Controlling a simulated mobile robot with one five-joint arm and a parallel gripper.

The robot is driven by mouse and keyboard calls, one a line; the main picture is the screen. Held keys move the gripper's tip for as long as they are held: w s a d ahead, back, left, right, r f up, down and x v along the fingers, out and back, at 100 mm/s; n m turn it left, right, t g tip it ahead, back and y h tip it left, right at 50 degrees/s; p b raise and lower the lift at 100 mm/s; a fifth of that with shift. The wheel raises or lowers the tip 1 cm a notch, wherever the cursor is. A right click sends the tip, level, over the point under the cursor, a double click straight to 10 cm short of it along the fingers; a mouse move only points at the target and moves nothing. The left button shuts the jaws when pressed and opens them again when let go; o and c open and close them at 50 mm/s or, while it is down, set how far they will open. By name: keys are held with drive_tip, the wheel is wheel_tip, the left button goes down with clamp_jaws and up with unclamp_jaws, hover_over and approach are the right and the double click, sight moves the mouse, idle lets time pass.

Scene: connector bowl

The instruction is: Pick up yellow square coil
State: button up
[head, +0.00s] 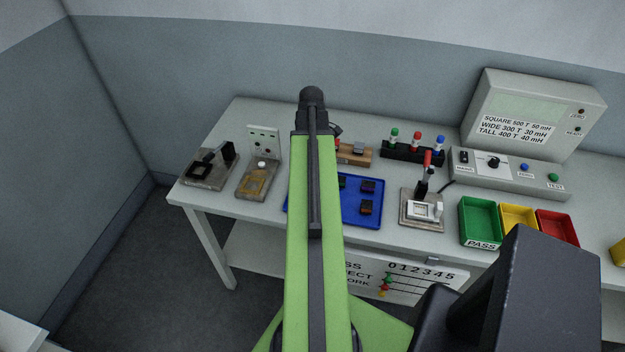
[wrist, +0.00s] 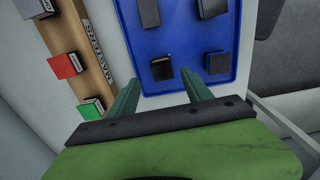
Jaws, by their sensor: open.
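My gripper (wrist: 160,78) is open in the wrist view, its two green fingers pointing over the blue tray (wrist: 185,30). A dark square coil (wrist: 162,68) lies in the tray between and just past the fingertips; the gap to it is hard to judge. Other dark coils (wrist: 212,8) lie in the tray. None of these tray coils shows a clear yellow colour. In the head view my arm hides part of the blue tray (head: 388,213).
A wooden masters rack (wrist: 78,55) with grey, red and green blocks stands left of the tray. A lever fixture (head: 423,210), green bin (head: 478,218), yellow bin (head: 517,216), red bin (head: 556,228) and tester (head: 510,170) stand to the right.

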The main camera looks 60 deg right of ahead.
wheel_tip(320, 180, down, 5)
drive_tip(key=b, duration=0.4)
drive_tip(key=shift+a, duration=0.15)
drive_tip(key=shift+r, duration=0.2)
clamp_jaws()
